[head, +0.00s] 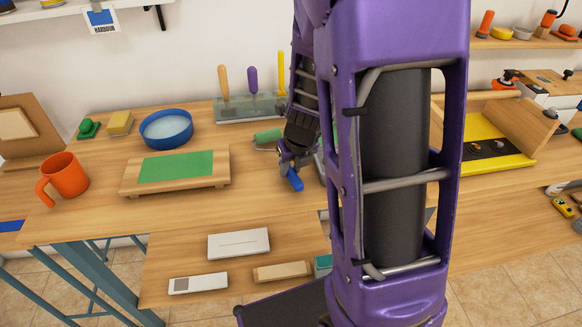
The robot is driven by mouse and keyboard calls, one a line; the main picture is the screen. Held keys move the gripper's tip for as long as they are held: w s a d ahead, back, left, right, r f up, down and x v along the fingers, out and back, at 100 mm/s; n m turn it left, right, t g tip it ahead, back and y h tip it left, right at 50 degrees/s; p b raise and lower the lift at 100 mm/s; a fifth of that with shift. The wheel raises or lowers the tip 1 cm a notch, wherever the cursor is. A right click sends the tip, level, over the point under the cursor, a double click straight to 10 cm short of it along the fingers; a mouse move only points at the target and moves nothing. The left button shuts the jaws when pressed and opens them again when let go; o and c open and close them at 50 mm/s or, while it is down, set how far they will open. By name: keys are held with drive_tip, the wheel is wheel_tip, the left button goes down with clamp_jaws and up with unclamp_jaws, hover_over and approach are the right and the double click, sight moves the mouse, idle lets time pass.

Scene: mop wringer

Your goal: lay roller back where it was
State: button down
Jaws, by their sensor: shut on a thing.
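The roller has a green roller head (267,138) to the left of my gripper and a blue handle (295,180) that sticks out below it. My gripper (287,158) is shut on the roller, near the upper end of the handle. The fingers and the raised purple forearm hide part of it. I cannot tell whether the roller touches the wooden table (105,205) or hangs just above it.
A wooden board with a green sheet (176,168), an orange mug (63,179) and a blue bowl (166,129) stand left of my gripper. A rack with several upright tools (235,108) stands behind. A yellow-bedded wooden device (487,149) is right. Boxes (239,244) lie on a lower shelf.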

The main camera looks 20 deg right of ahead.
drive_tip(key=shift+f+b, duration=0.3)
drive_tip(key=shift+f, duration=0.25)
drive_tip(key=c, duration=0.6)
unclamp_jaws()
drive_tip(key=shift+o, duration=0.2)
drive_tip(key=shift+r, duration=0.1)
